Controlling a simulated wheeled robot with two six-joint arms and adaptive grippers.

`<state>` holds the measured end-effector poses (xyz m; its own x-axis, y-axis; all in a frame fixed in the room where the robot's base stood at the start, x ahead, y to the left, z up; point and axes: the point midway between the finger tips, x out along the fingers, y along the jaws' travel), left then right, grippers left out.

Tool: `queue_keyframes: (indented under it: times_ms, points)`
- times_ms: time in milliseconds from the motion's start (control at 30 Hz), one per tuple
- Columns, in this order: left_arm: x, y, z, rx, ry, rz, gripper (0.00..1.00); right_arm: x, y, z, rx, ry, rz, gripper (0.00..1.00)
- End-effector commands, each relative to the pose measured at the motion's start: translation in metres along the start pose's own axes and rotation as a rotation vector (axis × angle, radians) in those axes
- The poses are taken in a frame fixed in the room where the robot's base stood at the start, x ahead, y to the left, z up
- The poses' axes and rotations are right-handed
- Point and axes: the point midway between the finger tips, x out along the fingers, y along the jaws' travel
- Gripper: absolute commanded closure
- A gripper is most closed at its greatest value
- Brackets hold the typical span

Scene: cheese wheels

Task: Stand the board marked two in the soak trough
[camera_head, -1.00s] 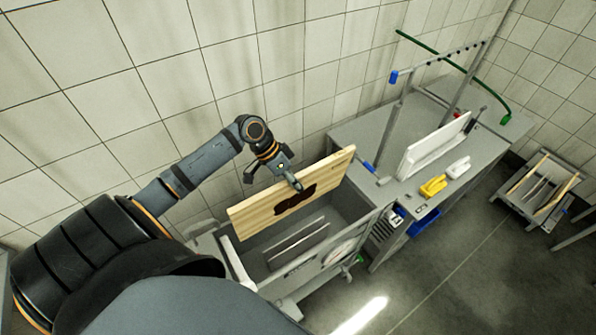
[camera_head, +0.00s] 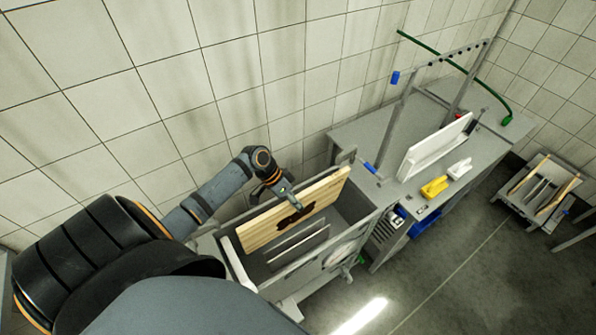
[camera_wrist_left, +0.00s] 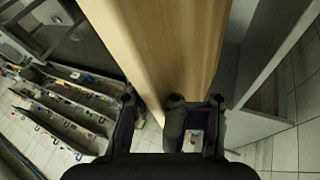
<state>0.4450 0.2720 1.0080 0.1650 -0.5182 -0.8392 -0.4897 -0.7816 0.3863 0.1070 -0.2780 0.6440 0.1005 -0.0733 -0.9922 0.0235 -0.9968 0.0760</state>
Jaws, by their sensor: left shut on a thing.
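A wooden board (camera_head: 315,197) with a dark brown mark on its face is held on edge, its lower part inside the grey soak trough (camera_head: 356,212). I cannot read the mark as a number. My left gripper (camera_head: 296,205) is shut on the board's upper edge near its middle. In the left wrist view the board (camera_wrist_left: 165,45) runs up between the fingers of the left gripper (camera_wrist_left: 150,115). My right gripper is not in view.
A grey bench (camera_head: 380,130) stands right of the trough, with a white upright board (camera_head: 435,148), a yellow brush (camera_head: 434,187) and a white brush (camera_head: 459,168). A low rack (camera_head: 540,190) stands on the floor at far right. The tiled wall is close behind.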

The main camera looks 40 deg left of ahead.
Motion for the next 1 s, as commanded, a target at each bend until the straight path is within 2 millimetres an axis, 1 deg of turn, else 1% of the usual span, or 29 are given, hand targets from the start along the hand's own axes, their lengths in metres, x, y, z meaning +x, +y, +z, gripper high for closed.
queue_keyframes:
  times_ms: [33, 567, 900, 1000]
  points:
    - [0.009, -0.005, 0.003, 0.004, 0.003, -0.001, 1.0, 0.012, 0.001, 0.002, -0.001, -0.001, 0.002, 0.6]
    - [0.055, -0.026, 0.024, 0.004, 0.004, -0.001, 1.0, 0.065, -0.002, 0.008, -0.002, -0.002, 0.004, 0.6]
    - [0.085, -0.039, 0.037, 0.004, 0.004, -0.001, 1.0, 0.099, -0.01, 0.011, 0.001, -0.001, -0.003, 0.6]
    - [0.093, -0.043, 0.041, 0.003, 0.004, 0.0, 1.0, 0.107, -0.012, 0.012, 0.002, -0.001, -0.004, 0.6]
